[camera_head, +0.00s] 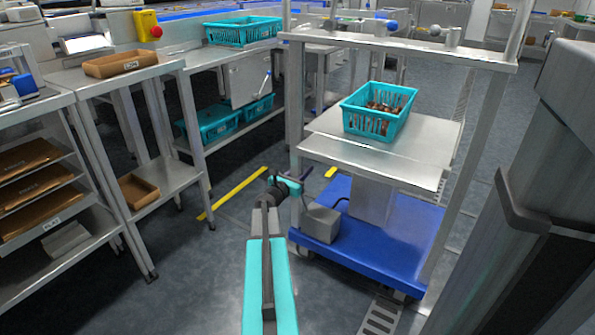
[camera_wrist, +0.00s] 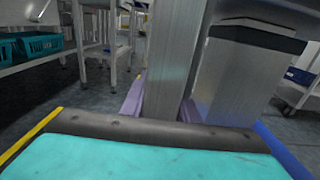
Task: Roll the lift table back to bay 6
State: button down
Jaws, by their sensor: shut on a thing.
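The lift table (camera_head: 365,235) has a blue wheeled base, metal uprights and a raised steel platform; it stands right of centre in the head view. A teal crate (camera_head: 365,125) with brown dates sits on the platform. My gripper (camera_head: 291,184) is shut on the table's near left upright, low down above the blue base. In the wrist view the purple fingers (camera_wrist: 160,108) are on either side of this metal upright (camera_wrist: 172,50). The fingertips' far ends are partly hidden by the upright. No bay 6 number is readable.
Yellow floor lines (camera_head: 235,194) lie left of the lift table. Steel benches (camera_head: 170,178) with trays and teal crates (camera_head: 240,30) stand along the left. A floor drain grate (camera_head: 381,315) is in front of the base. Open grey floor lies between benches and table.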

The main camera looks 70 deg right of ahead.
jog(key=s+a+b, duration=0.2)
jog(key=s, duration=0.7)
jog(key=shift+s, duration=0.4)
jog(key=s+a+b, duration=0.2)
jog(key=s+b, duration=0.3)
jog(key=s, duration=0.7)
dwell(0.5)
jog(key=shift+w+a, duration=0.1)
jog(key=shift+w, duration=0.05)
